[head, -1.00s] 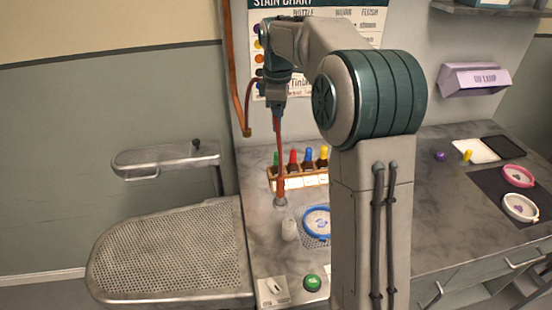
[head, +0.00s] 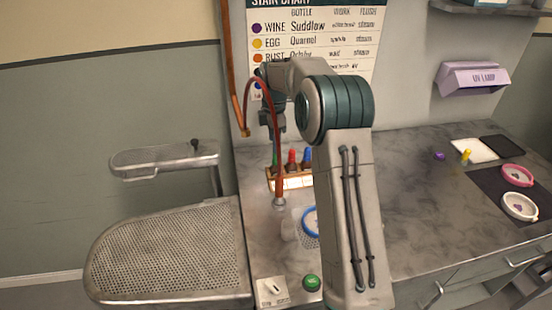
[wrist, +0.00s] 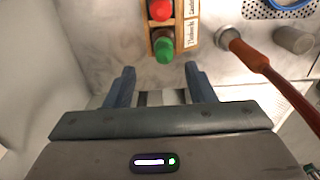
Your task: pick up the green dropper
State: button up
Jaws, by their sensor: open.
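The green dropper (wrist: 164,48) stands in a wooden rack (wrist: 194,8), at the rack's end beside the red dropper (wrist: 160,10). In the wrist view it lies just beyond my fingertips, roughly centred between them. My gripper (wrist: 159,70) is open and empty, its two fingers apart and not around the dropper. In the head view only a sliver of the green dropper (head: 275,158) shows, and the wrist hangs just above that end of the rack. My fingers are hard to make out there.
A red hose with a metal nozzle (head: 279,203) stands close in front of the rack; its orange grip (wrist: 248,54) is right of my gripper in the wrist view. A blue dropper (head: 307,155) stands beyond the red one. A blue hoop (head: 309,222) and green button (head: 312,282) lie nearer.

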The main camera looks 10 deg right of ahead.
aim_at(276, 163)
jog(key=shift+s+d+f+p, duration=0.15)
jog(key=shift+f+p, duration=0.15)
jog(key=shift+f, duration=1.05)
jog(key=shift+s+d+f+p, duration=0.1)
jog(key=shift+f+p, duration=0.15)
jog(key=shift+f, duration=1.1)
jog(key=c, duration=1)
